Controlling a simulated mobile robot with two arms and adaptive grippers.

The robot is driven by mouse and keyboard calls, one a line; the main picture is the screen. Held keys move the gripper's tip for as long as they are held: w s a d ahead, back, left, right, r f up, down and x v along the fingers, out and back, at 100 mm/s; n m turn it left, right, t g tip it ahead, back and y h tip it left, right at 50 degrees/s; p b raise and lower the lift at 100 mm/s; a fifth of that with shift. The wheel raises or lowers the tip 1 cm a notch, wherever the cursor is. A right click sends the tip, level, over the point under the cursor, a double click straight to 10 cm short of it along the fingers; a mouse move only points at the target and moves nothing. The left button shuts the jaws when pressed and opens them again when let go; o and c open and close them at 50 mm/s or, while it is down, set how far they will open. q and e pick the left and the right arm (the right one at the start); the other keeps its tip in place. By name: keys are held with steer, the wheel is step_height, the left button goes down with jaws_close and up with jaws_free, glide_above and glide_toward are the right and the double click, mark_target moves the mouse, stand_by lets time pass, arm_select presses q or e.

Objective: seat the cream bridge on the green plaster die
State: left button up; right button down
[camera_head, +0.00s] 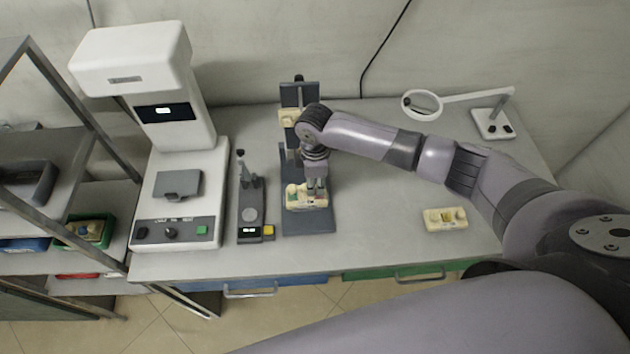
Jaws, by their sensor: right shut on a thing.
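My right gripper (317,193) points down over a cream dental model (305,202) on the dark grey base of an upright stand. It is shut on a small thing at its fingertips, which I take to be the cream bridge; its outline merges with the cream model. A small greenish patch at the model's left part may be the green plaster die (293,190). I cannot tell whether the bridge touches the die or is apart from it. My left gripper is out of view.
The grey stand (308,223) holds another cream piece (290,117) higher up. A small gauge device (250,215) and a white machine (180,205) stand to the left. Another cream block (446,219) lies at the front right. A ring magnifier (422,104) is behind my right arm.

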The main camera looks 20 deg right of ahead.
mark_target(315, 187)
steer(key=shift+p, duration=0.35)
steer(key=shift+f+b, duration=0.75)
steer(key=shift+f, duration=0.4)
steer(key=c, duration=1.3)
jaws_free()
steer(key=shift+c, duration=0.2)
steer(key=shift+r, duration=0.1)
step_height(315, 187, up, 12)
steer(key=shift+s+f, duration=0.1)
steer(key=shift+f, duration=0.1)
